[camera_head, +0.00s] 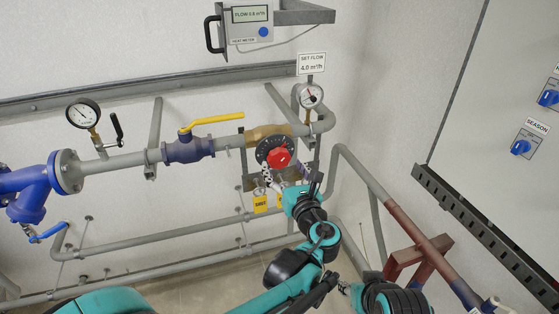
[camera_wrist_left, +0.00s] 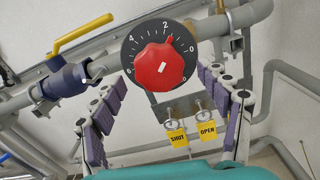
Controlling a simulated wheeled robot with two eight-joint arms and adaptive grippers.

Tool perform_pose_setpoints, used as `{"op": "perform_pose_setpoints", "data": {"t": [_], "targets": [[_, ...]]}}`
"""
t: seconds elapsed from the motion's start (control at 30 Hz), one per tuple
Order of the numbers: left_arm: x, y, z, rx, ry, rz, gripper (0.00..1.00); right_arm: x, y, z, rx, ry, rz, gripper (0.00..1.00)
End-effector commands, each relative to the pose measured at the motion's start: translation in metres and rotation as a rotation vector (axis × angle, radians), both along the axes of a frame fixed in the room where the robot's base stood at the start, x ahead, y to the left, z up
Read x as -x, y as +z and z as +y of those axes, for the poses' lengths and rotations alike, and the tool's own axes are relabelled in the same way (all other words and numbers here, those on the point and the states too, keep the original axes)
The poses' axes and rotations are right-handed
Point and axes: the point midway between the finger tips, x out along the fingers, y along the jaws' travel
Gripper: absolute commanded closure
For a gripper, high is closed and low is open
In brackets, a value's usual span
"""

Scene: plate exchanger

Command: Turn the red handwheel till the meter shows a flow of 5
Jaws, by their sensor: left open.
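The red handwheel (camera_head: 279,157) sits on a black numbered dial on the pipe. It fills the middle of the left wrist view (camera_wrist_left: 158,67), with its pointed tip upward, between the 2 and the 0 of the dial (camera_wrist_left: 134,42). The meter (camera_head: 249,20) on the wall has a display that seems to read FLOW 0.8 m³/h; the digits are small. My left gripper (camera_head: 286,173) is open just in front of the handwheel. In the left wrist view its fingers (camera_wrist_left: 165,80) stand apart on both sides of the wheel, with no clear contact.
A sign (camera_head: 312,64) reads SET FLOW 4.0 m³/h. Yellow SHUT (camera_wrist_left: 177,138) and OPEN (camera_wrist_left: 207,131) tags hang below the dial. A yellow-lever valve (camera_head: 212,122) and gauge (camera_head: 83,113) are left, another gauge (camera_head: 311,96) upper right. Pipes run below.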

Motion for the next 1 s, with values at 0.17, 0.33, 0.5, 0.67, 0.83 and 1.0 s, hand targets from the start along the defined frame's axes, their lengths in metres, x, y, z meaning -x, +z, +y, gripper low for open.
{"op": "perform_pose_setpoints", "data": {"t": [0.17, 0.33, 0.5, 0.67, 0.83, 1.0], "targets": [[-0.023, 0.000, 0.008, 0.001, 0.003, 0.000, 0.25, 0.000, -0.001, 0.000, 0.000, 0.000, 0.000, 0.60], [-0.030, 0.000, 0.010, 0.002, 0.000, 0.000, 0.25, 0.000, -0.001, 0.000, 0.000, 0.000, 0.000, 0.60], [-0.030, 0.000, 0.010, 0.002, 0.000, 0.000, 0.25, 0.000, -0.001, 0.000, 0.000, 0.000, 0.000, 0.60], [-0.030, 0.000, 0.010, 0.003, 0.000, 0.000, 0.56, 0.000, -0.001, 0.000, 0.000, 0.000, 0.000, 0.60], [-0.030, 0.000, 0.010, 0.003, 0.000, 0.000, 0.75, 0.000, -0.001, 0.000, 0.000, 0.000, 0.000, 0.60], [-0.030, 0.000, 0.010, 0.016, 0.000, -0.004, 0.75, 0.000, -0.001, 0.000, 0.000, 0.000, 0.000, 0.60]]}}
